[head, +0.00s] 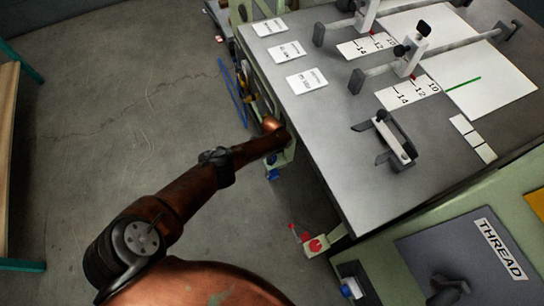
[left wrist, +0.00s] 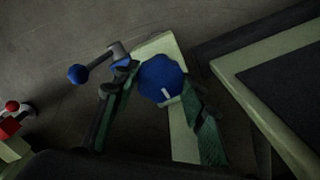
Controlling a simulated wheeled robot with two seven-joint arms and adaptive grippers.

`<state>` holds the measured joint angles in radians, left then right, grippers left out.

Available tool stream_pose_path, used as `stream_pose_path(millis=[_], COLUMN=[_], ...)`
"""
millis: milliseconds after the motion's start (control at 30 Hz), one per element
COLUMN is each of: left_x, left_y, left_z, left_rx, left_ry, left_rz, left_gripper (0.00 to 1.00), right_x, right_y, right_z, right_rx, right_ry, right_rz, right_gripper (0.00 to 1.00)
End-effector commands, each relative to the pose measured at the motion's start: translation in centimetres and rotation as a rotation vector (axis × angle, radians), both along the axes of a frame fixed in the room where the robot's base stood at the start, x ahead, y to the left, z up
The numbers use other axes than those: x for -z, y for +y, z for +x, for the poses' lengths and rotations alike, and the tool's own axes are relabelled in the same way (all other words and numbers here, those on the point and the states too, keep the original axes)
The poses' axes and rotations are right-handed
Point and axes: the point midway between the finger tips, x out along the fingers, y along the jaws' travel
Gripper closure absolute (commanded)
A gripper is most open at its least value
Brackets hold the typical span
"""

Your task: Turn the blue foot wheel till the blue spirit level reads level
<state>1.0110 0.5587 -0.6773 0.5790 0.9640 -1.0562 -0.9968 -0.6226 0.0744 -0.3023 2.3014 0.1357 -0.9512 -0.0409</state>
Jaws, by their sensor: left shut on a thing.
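The blue foot wheel (left wrist: 161,78) is a many-sided knob with a white mark on its face, on a pale green foot, in the left wrist view. My left gripper (left wrist: 160,108) has one finger on each side of the wheel and is shut on it. In the head view my left arm reaches down past the table's left edge, and its fingers are not clear there. Blue parts (head: 272,167) show just below its end. I cannot make out a blue spirit level or its bubble in either view. My right gripper is not in view.
A blue-knobbed crank (left wrist: 78,74) stands close to the left finger. A red wheel (head: 316,245) sits at the near table corner, and another blue knob (head: 350,288) is below it. The grey table (head: 350,190) carries rails and cards. The floor (head: 110,110) at left is clear.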

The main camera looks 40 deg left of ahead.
Motion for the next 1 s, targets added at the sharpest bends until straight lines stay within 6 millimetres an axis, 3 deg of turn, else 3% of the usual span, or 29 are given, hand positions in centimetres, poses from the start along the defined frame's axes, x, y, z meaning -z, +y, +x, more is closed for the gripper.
stream_pose_path(millis=[1000], left_x=[0.10], left_y=[-0.11], left_z=[-0.12], left_rx=[-0.922], left_ry=[0.004], left_rz=[-0.001], left_gripper=[0.85], right_x=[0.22], right_y=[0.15], right_z=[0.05], right_rx=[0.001], right_ry=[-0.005], right_rz=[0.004], right_gripper=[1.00])
